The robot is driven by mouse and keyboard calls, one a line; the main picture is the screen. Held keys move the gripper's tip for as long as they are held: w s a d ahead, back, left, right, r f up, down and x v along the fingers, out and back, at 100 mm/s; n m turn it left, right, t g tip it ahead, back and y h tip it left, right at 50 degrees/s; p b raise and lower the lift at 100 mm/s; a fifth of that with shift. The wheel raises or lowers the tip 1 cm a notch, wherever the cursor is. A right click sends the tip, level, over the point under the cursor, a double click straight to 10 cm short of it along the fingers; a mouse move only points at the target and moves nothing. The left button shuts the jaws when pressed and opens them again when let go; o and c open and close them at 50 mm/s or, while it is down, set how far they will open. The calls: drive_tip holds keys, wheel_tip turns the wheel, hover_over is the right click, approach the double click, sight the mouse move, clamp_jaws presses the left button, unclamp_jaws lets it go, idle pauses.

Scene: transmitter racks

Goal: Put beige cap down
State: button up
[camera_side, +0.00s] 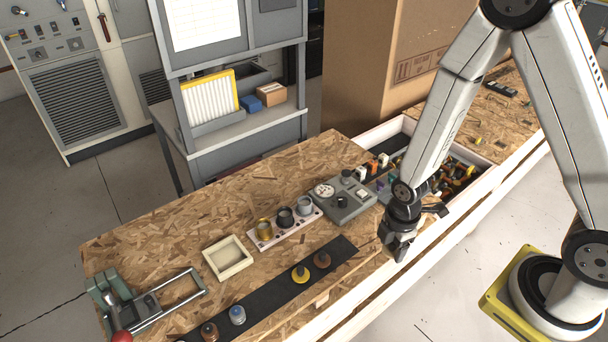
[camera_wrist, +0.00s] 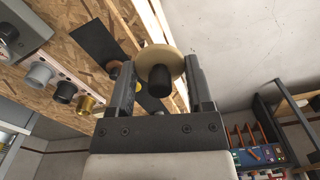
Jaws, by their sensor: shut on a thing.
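My gripper (camera_side: 397,250) hangs pointing down near the front edge of the wooden bench, to the right of the black strip. In the wrist view my gripper (camera_wrist: 161,66) is shut on the beige cap (camera_wrist: 160,54), a round pale disc with a dark stub facing the camera. The cap lies between the two fingers. In the side view the fingers hide it or it is too small to make out.
A cream square tray (camera_side: 249,263) sits behind the strip. A white rack (camera_side: 257,241) holds brass, dark and grey cups. A grey device (camera_side: 345,205) stands further right. A toggle clamp (camera_side: 122,305) is at the left end. A bin of loose parts (camera_side: 472,160) lies behind my gripper.

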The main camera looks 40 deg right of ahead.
idle(0.4)
approach(341, 249)
drive_tip(key=s+r, duration=0.2)
drive_tip(key=s, duration=0.3)
drive_tip(key=w+f, duration=0.1)
drive_tip(key=f, duration=0.1)
drive_tip(key=w+f, duration=0.1)
drive_tip(key=shift+w+f, duration=0.95)
drive_tip(key=shift+f, duration=0.05)
drive_tip(key=shift+w+f, duration=0.35)
drive_tip(key=shift+f, duration=0.1)
drive_tip(key=shift+w+f, duration=0.2)
drive_tip(key=shift+f, duration=1.3)
drive_tip(key=shift+f, duration=0.15)
drive_tip(key=o, duration=1.2)
